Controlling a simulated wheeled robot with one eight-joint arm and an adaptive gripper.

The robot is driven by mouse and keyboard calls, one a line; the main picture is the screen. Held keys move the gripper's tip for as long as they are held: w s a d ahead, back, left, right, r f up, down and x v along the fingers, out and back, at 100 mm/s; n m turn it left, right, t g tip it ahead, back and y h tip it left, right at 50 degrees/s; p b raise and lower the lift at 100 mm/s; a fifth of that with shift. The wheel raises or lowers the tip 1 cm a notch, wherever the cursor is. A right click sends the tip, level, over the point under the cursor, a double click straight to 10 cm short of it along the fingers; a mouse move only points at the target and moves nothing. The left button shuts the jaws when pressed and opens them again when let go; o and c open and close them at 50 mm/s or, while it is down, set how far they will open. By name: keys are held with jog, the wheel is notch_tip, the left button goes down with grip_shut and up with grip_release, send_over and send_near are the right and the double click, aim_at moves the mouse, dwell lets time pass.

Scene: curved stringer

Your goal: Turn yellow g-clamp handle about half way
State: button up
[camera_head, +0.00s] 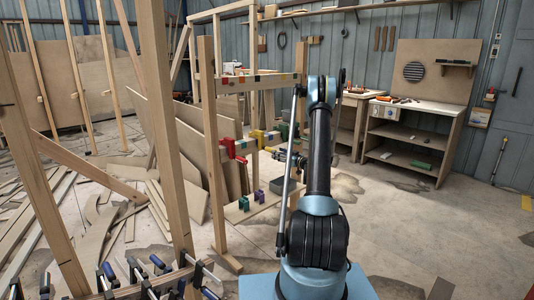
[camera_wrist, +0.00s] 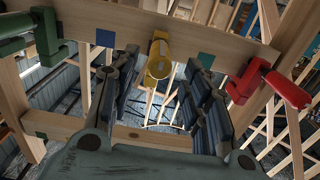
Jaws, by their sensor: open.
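The yellow g-clamp (camera_wrist: 158,60) is in the upper middle of the wrist view, on a wooden beam (camera_wrist: 125,20). Its round yellow end faces the camera. My gripper (camera_wrist: 161,72) is open, with one dark finger on each side of the yellow clamp in the picture. I see no contact, and the depth gap is hard to judge. In the head view the yellow clamp (camera_head: 259,136) is small, left of my arm, and my gripper (camera_head: 289,157) is partly hidden by the arm.
A wooden post (camera_head: 212,150) stands left of my arm. Several clamps (camera_head: 150,282) lie at the front left. Open floor (camera_head: 410,230) is at right.

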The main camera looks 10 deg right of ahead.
aim_at(268, 149)
jog(key=x, duration=0.9)
jog(key=shift+w+a, duration=0.2)
jog(key=shift+w, duration=0.15)
